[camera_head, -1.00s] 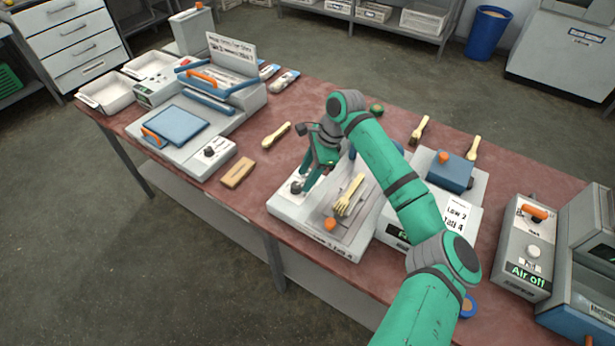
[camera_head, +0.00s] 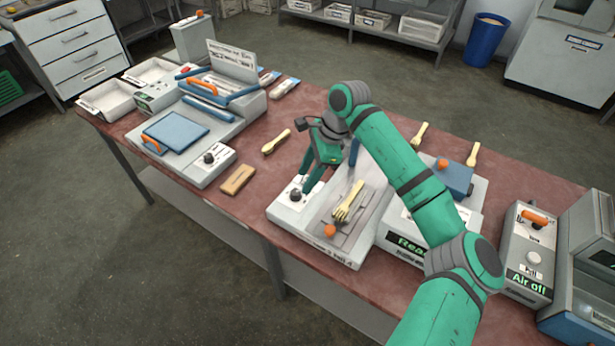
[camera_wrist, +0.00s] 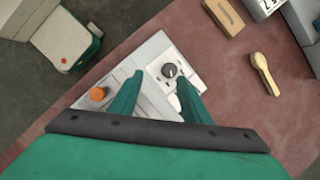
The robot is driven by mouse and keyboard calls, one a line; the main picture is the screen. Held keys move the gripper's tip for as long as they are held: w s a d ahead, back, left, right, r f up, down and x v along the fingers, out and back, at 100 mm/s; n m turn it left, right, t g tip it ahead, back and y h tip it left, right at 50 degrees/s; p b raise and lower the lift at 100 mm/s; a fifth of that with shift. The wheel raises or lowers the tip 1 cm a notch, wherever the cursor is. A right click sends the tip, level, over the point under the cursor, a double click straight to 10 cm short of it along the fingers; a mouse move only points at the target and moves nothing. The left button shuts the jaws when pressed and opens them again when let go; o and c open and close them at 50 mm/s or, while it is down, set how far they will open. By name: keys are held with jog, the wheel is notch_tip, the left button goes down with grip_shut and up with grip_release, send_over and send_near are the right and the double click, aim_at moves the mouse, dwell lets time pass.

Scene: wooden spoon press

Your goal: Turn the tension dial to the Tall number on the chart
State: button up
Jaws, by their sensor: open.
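The dark round dial (camera_head: 296,194) sits on a white marked plate at the left end of the light grey press (camera_head: 318,240). In the wrist view the dial (camera_wrist: 170,71) appears between my two fingers, its pointer direction too small to read. My gripper (camera_head: 306,190) is open and points down at the dial, one finger on each side; I cannot tell whether they touch it. It also shows in the wrist view (camera_wrist: 160,78). The chart card (camera_head: 464,213) is mostly hidden behind my arm, its numbers covered now.
Wooden forks (camera_head: 348,203) lie on the press beside an orange knob (camera_head: 330,230). A wooden block (camera_head: 238,179) and a spoon (camera_head: 276,142) lie to the left. Another press with a blue plate (camera_head: 174,132) stands further left. An "Air off" box (camera_head: 528,250) stands right.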

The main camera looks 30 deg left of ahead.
jog(key=shift+s+d+r, duration=0.15)
jog(key=shift+s+r, duration=0.05)
jog(key=shift+r, duration=0.4)
jog(key=shift+s+d+r, duration=0.1)
jog(key=shift+s+r, duration=0.15)
jog(key=shift+r, duration=0.4)
jog(key=shift+s+d+r, duration=0.15)
jog(key=shift+s+r, duration=0.05)
jog(key=shift+r, duration=0.4)
jog(key=v, duration=1)
jog(key=shift+w+r, duration=0.15)
jog(key=shift+r, duration=0.25)
